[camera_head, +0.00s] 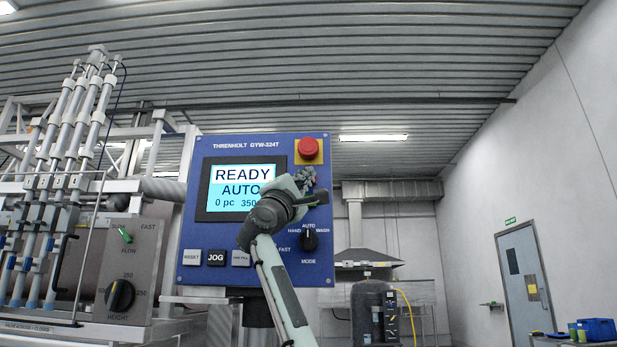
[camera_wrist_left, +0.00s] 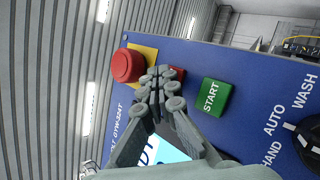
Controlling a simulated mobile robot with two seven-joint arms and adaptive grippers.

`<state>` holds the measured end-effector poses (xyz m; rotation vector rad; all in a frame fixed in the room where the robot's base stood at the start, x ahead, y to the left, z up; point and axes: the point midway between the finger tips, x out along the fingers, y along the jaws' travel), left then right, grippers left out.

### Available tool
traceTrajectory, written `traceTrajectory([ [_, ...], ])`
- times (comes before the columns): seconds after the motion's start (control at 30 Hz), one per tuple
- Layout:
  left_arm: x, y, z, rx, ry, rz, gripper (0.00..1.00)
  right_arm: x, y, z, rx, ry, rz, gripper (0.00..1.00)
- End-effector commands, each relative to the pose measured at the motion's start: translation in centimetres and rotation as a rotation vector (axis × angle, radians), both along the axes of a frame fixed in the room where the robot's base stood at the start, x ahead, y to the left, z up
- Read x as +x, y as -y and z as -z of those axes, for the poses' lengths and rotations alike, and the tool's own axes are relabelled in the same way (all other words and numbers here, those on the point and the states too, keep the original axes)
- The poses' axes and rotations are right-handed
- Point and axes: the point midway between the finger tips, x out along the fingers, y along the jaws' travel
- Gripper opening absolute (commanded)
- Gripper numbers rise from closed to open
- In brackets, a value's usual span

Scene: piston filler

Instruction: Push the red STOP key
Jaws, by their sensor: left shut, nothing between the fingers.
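The red STOP key (camera_wrist_left: 179,73) shows only in part in the left wrist view, behind my fingertips. Its lettering is hidden. My left gripper (camera_wrist_left: 162,86) is shut and empty, its fingertips in front of that key. I cannot tell if they touch it. In the head view my left gripper (camera_head: 305,179) is at the right part of the blue panel (camera_head: 240,145), just below the red mushroom button, and hides the STOP key there. The green START key (camera_wrist_left: 212,97) is beside the red key in the wrist view. My right gripper is not in view.
The red mushroom button (camera_head: 308,149) on its yellow plate is close to my fingertips. The black mode knob (camera_head: 309,240) sits below them. The screen (camera_head: 241,189) reads READY AUTO. The JOG key (camera_head: 216,258) and other keys line the panel's lower edge.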

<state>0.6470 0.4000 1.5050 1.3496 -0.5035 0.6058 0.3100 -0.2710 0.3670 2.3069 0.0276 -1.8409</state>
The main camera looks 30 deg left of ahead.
Motion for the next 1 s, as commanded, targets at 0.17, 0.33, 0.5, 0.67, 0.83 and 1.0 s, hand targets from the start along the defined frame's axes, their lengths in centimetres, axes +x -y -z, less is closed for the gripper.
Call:
traceTrajectory([
  [0.17,0.1,-0.1,0.0,-0.001,-0.001,-0.001,0.00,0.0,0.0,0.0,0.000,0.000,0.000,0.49],
  [0.33,0.1,-0.1,0.0,-0.001,-0.001,-0.001,0.00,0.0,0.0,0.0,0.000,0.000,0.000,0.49],
  [0.5,-0.2,0.1,0.1,0.000,0.000,0.000,0.00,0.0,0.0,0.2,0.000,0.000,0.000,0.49],
  [0.67,-0.9,0.5,0.2,0.000,0.000,-0.001,0.00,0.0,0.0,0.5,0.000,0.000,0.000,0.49],
  [0.83,-1.4,0.8,0.1,0.000,0.000,0.000,0.00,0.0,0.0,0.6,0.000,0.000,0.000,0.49],
  [1.0,-1.3,0.8,0.1,0.000,0.000,0.000,0.00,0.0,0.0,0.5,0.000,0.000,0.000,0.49],
])
